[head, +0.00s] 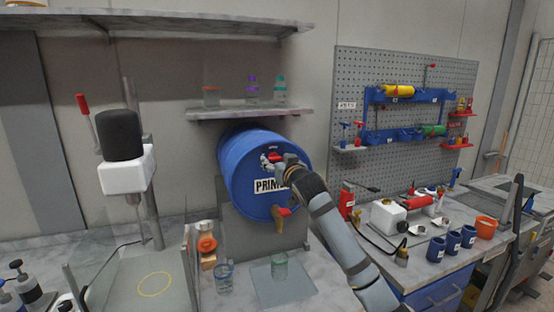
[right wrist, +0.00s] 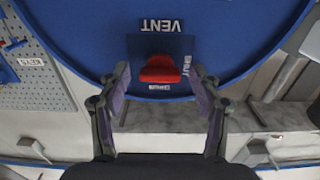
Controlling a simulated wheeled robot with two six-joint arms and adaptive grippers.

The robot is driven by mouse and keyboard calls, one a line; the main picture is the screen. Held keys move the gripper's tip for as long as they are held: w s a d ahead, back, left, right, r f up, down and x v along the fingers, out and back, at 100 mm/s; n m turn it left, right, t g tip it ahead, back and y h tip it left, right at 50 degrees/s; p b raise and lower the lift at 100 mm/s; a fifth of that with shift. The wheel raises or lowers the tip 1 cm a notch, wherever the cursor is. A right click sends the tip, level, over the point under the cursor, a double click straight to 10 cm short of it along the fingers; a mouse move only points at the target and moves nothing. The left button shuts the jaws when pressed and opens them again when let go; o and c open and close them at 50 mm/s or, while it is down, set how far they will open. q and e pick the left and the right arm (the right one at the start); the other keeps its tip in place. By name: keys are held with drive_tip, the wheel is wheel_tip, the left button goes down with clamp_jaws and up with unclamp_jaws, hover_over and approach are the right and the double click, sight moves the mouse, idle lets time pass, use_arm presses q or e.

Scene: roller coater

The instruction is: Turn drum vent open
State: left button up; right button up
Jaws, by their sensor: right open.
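The blue drum (head: 240,180) lies on its side in a grey stand, its round end facing me, with a white label partly hidden by my right arm. The red drum vent (head: 274,156) is high on that end. In the right wrist view the red vent knob (right wrist: 160,69) sits on a dark blue plate, below an upside-down VENT label (right wrist: 161,25); smaller labels lie beside and under it. My right gripper (right wrist: 161,84) is open, its fingers either side of the knob with gaps; no contact shows. My left gripper is not in view.
A brass tap with a red handle (head: 283,212) sticks out low on the drum. A shelf (head: 230,112) with small jars hangs above it. A glass (head: 279,266) stands below.

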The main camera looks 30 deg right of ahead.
drive_tip(key=shift+c, duration=0.4)
drive_tip(key=c, duration=1.1)
drive_tip(key=shift+o, duration=0.2)
drive_tip(key=shift+f+m+b, duration=0.15)
drive_tip(key=shift+m+b, duration=1.4)
drive_tip(key=shift+m, duration=0.35)
drive_tip(key=shift+m+b, duration=5.3)
drive_tip(key=shift+m, duration=1.6)
